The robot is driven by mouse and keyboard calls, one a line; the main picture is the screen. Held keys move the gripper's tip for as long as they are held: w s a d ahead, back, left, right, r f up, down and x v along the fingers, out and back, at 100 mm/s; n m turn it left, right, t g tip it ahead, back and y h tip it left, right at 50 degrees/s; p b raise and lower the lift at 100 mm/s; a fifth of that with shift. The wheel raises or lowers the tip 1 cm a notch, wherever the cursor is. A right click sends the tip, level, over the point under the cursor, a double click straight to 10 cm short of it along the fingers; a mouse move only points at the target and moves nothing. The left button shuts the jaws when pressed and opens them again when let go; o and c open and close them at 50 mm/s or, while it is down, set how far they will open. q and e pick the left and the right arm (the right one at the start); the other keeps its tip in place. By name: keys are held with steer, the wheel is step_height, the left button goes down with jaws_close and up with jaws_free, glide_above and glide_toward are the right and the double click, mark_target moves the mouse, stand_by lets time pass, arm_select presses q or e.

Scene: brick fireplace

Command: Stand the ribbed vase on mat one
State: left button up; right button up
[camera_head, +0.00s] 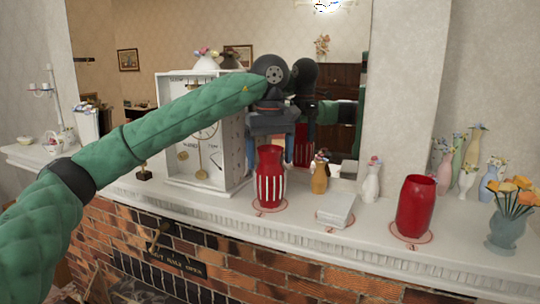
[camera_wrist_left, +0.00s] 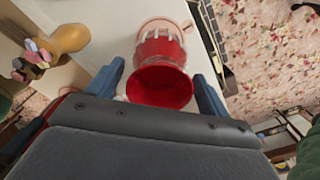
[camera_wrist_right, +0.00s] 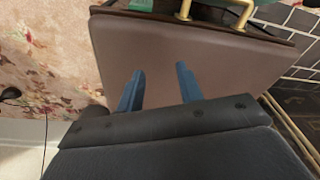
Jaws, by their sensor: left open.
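The ribbed vase (camera_head: 270,178), red with white vertical ribs, stands upright on a pale round mat (camera_head: 270,206) on the mantel. In the left wrist view its red mouth (camera_wrist_left: 160,88) faces the camera, with the mat (camera_wrist_left: 165,28) beyond. My left gripper (camera_head: 271,143) is over the vase, pointing down. Its open blue fingers lie on either side of the vase's top; contact cannot be told. Another red-ringed mat (camera_head: 408,236) lies to the right under a plain red vase (camera_head: 416,203). The mat numbers are too small to read surely. My right gripper (camera_wrist_right: 160,75) is open and empty.
A white stack of tiles or coasters (camera_head: 336,209) sits between the two red vases. A white clock case (camera_head: 205,130) stands left. A small ochre vase (camera_head: 320,176) is close behind right. A mirror backs the mantel. Flower vases (camera_head: 505,225) crowd the right end.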

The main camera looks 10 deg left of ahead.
arm_select(q)
steer(key=shift+r, duration=0.15)
arm_select(e)
steer(key=shift+f, duration=0.1)
arm_select(q)
steer(key=shift+r+b, duration=0.3)
steer(key=shift+r, duration=0.45)
arm_select(e)
steer(key=shift+s+f, duration=0.35)
arm_select(q)
steer(key=shift+r, duration=0.55)
arm_select(e)
steer(key=shift+w+a+r, duration=0.15)
steer(key=shift+w+r, duration=0.05)
steer(key=shift+r, duration=0.35)
steer(key=shift+w+a+r, duration=0.1)
steer(key=shift+w+r, duration=0.05)
steer(key=shift+r, duration=0.35)
arm_select(q)
step_height(320, 180, up, 8)
steer(key=shift+r+b, duration=0.25)
steer(key=shift+b, duration=0.6)
steer(key=shift+r, duration=0.35)
arm_select(e)
steer(key=shift+g, duration=0.3)
steer(key=r, duration=0.3)
steer(key=a+r, duration=0.1)
steer(key=shift+w+r, duration=0.35)
